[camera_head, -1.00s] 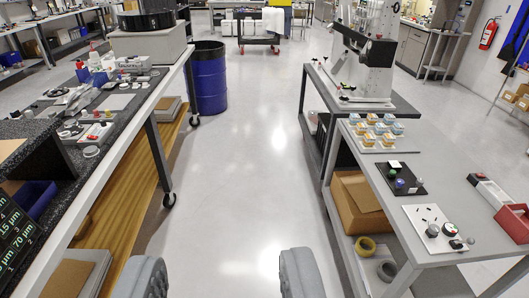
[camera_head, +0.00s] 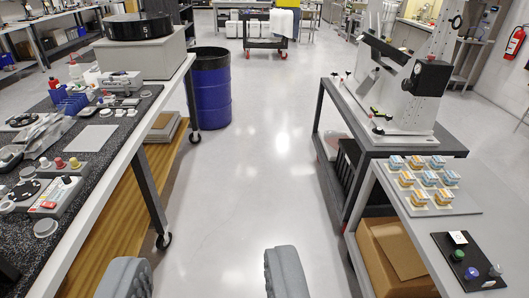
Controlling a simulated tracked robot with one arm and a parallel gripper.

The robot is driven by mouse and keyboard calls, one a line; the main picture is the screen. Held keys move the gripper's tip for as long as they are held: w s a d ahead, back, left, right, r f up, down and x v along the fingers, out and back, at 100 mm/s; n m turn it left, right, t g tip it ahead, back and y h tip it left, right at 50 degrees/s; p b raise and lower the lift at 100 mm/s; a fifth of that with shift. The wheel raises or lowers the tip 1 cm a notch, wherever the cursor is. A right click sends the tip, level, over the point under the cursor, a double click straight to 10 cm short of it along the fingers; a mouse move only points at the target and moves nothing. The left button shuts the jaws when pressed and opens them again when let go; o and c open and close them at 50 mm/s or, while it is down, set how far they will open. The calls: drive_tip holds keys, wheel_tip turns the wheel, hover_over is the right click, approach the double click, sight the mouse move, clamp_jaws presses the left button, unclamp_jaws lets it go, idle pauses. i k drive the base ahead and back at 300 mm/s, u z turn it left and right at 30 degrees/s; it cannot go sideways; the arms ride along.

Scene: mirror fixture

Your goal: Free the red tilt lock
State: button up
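My gripper (camera_head: 206,276) is open and empty, its two grey fingers wide apart at the bottom edge, above the floor of the aisle. A tall white mirror fixture (camera_head: 413,105) with black knobs and a black block stands on the right-hand bench, well ahead of my gripper. Small coloured parts sit low at its front, too small to read clearly. I cannot pick out a red tilt lock on it with certainty.
The left bench (camera_head: 94,137) holds a control box, loose parts and a large black disc. A blue barrel (camera_head: 211,95) stands beyond it. A nearer right table (camera_head: 385,185) holds blocks and a black plate (camera_head: 470,262). The floor aisle (camera_head: 260,170) is clear.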

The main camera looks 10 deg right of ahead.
sight(430, 57)
drive_tip(key=z, duration=0.15)
drive_tip(key=i, duration=1.25)
drive_tip(key=z, duration=0.65)
drive_tip(key=i, duration=1.55)
drive_tip(key=z, duration=0.35)
